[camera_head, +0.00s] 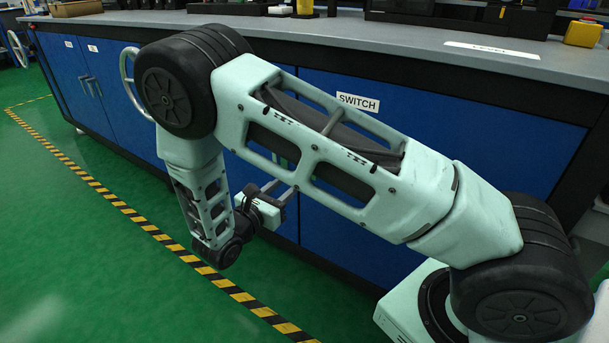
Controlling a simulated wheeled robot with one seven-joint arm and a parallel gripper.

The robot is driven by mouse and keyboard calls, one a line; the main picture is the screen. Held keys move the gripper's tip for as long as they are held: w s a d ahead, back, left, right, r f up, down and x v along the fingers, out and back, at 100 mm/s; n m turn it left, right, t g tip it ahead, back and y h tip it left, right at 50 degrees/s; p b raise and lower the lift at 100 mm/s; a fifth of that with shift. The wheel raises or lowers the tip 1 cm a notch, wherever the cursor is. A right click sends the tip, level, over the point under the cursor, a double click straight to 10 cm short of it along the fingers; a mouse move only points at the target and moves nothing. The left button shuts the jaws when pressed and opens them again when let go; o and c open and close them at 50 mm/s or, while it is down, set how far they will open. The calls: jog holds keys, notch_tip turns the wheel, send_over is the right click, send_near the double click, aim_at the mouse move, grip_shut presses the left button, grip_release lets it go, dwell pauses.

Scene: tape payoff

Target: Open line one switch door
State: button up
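The white SWITCH label (357,102) is on the upper part of a blue cabinet door (430,130) under the long grey counter. My arm crosses in front of this cabinet and covers much of its front. My gripper (281,190) is low in front of the blue panels, left of and below the label, pointing toward them. Its tips are small and dark here. I cannot tell whether they touch the door or a handle. The switch door's handle cannot be made out for sure. The visible blue panels look flush with the cabinet front.
A white handwheel (131,82) stands out from the cabinet front left of my arm. Blue doors with paired handles (91,86) are farther left. Yellow-black floor tape (112,200) runs along the cabinets. The green floor (60,250) at left is clear.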

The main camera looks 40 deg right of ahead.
jog(key=b+x, duration=0.2)
jog(key=x, duration=0.8)
jog(key=shift+b, duration=0.3)
grip_shut()
